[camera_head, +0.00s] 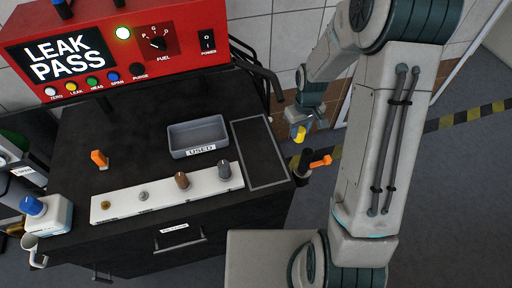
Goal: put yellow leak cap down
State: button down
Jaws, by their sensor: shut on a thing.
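The yellow leak cap (299,134) is small and is held between the fingers of my gripper (304,130). My gripper is shut on it. The cap is in the air at the right side of the black bench (150,130), near the right edge of the outlined rectangle (260,150) on the bench top. My fingers partly hide the cap, and its exact height cannot be told.
A grey tray labelled USED (198,137) sits left of the outlined rectangle. A white rack (165,193) holds several metal pieces at the front. A red LEAK PASS machine (120,50) stands behind. Orange handles show at left (99,158) and right (320,162).

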jog(key=s+a+r+n+b, duration=0.25)
jog(key=s+n, duration=0.35)
jog(key=n, duration=0.7)
jog(key=s+a+r+n+b, duration=0.1)
jog(key=s+a+n+b, duration=0.3)
jog(key=n, duration=0.8)
jog(key=p, duration=0.1)
send_over(260, 156)
notch_tip(260, 156, down, 6)
jog(key=shift+s+f, duration=0.1)
jog(key=shift+a+f+p, duration=0.1)
jog(key=shift+f+p, duration=0.2)
jog(key=shift+f, duration=1.7)
jog(key=shift+f, duration=0.2)
jog(key=c, duration=1.1)
grip_release()
